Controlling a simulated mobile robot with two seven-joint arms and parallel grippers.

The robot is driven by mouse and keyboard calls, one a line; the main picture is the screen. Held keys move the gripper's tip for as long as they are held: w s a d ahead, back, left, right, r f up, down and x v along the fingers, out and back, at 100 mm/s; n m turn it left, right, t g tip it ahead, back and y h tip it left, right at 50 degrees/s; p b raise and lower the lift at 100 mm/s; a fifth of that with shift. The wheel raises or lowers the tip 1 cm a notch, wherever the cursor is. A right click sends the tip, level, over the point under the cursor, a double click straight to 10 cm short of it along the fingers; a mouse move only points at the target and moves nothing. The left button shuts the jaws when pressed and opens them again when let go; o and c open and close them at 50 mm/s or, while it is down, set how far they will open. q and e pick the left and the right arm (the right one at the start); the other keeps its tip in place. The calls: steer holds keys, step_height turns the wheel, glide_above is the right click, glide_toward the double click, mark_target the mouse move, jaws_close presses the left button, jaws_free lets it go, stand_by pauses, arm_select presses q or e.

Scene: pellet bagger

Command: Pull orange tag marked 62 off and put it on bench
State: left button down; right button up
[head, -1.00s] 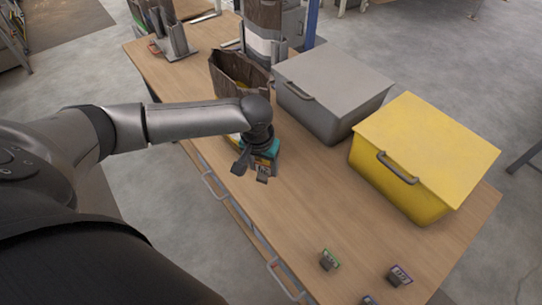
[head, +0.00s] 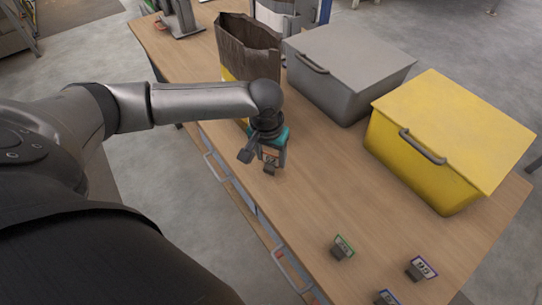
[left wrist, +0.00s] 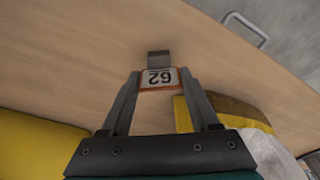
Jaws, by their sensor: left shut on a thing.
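The tag marked 62 (left wrist: 160,78) has an orange border and a grey clip behind it. In the left wrist view it sits between the fingertips of my left gripper (left wrist: 160,88), which is shut on it. In the head view the left gripper (head: 268,158) hangs over the front part of the wooden bench (head: 330,190), beside the open bag (head: 247,40). The tag's face cannot be read there. The tag looks clear of the bag; its height above the bench is hard to tell. My right gripper is not in view.
A grey lidded box (head: 345,65) and a yellow lidded box (head: 430,150) stand toward the back. Tags with green (head: 343,247), purple (head: 421,268) and blue (head: 388,298) borders stand at the near right. Bench between gripper and these tags is clear.

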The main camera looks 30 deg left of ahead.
arm_select(q)
steer(key=shift+f, duration=0.1)
stand_by(0.3)
steer(key=shift+f, duration=0.25)
steer(key=shift+c, duration=0.3)
jaws_free()
step_height(320, 180, up, 15)
steer(key=s+p, duration=0.2)
steer(key=p, duration=0.2)
steer(key=shift+s+d+p, duration=0.15)
steer(key=shift+p, duration=0.2)
